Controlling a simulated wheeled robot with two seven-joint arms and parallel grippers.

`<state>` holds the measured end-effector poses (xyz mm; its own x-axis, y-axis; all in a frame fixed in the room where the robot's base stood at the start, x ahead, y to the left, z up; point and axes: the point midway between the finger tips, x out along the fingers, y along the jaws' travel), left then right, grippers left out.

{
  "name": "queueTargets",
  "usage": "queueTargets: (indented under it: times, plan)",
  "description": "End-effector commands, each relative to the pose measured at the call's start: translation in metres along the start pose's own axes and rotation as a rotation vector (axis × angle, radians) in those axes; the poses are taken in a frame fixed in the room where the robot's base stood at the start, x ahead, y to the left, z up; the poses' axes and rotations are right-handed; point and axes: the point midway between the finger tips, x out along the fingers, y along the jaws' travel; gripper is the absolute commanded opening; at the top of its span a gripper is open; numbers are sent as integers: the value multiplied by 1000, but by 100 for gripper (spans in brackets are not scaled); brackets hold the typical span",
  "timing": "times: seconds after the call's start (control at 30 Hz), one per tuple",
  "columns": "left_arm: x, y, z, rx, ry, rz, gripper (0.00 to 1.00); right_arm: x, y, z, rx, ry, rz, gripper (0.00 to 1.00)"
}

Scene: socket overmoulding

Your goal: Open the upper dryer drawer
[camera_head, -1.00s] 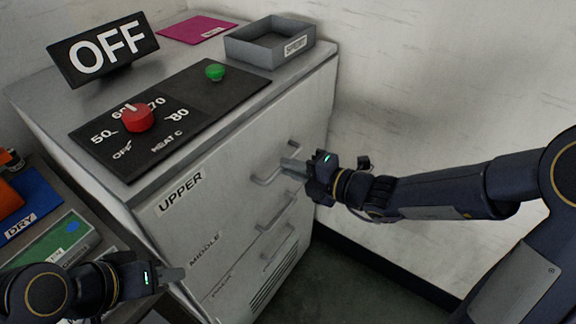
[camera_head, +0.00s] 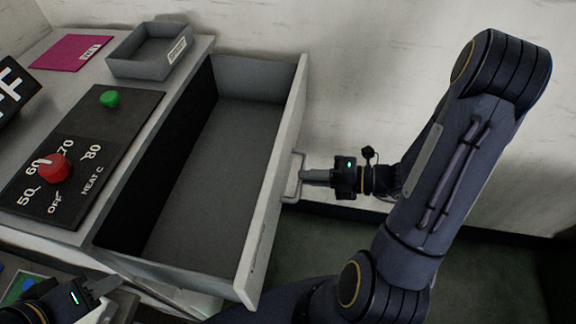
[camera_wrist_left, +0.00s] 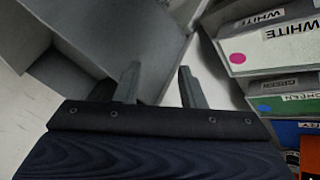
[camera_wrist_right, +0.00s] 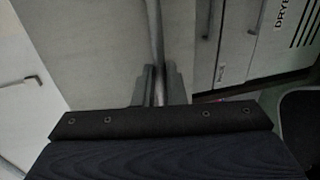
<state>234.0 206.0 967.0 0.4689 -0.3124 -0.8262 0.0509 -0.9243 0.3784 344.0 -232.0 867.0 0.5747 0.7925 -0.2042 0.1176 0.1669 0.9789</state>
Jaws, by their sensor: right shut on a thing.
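The upper dryer drawer (camera_head: 205,180) is pulled far out of the cabinet, and its grey inside looks empty. My right gripper (camera_head: 306,176) is shut on the bar handle (camera_head: 293,178) on the drawer's front. In the right wrist view the handle bar (camera_wrist_right: 156,40) runs between the close-set fingers (camera_wrist_right: 160,86). My left gripper (camera_head: 100,287) is at the lower left of the head view, near the drawer's near corner and holding nothing. In the left wrist view its fingers (camera_wrist_left: 160,85) are spread apart.
The dryer top carries a control panel with a red knob (camera_head: 53,167) and green button (camera_head: 110,99), a grey tray (camera_head: 150,52) and a pink sheet (camera_head: 72,53). Labelled bins (camera_wrist_left: 270,45) stand beside my left gripper. Floor right of the drawer is clear.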

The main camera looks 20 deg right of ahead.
Motion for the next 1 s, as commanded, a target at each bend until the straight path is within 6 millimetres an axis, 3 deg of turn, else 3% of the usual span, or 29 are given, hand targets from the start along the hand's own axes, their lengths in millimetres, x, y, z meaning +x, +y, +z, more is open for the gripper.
queueTargets:
  times: [0.13, 0.5, 0.53, 0.7, 1.0]
  plan:
    - [-3, 2, -2, 0, 0, 0, 36, -11, -2, 1, 0, -7, -2, 0]
    - [-3, 2, -2, 0, 0, 0, 36, -12, -3, 1, 0, -7, -2, 0]
    - [-3, 2, -2, 0, 0, 0, 36, -12, -3, 1, 0, -7, -2, 12]
    - [-3, 2, -2, 0, 0, 0, 36, -12, -3, 1, 0, -4, -1, 33]
    - [-3, 2, -2, 0, 0, 0, 36, -14, -2, 0, 0, -4, 0, 33]
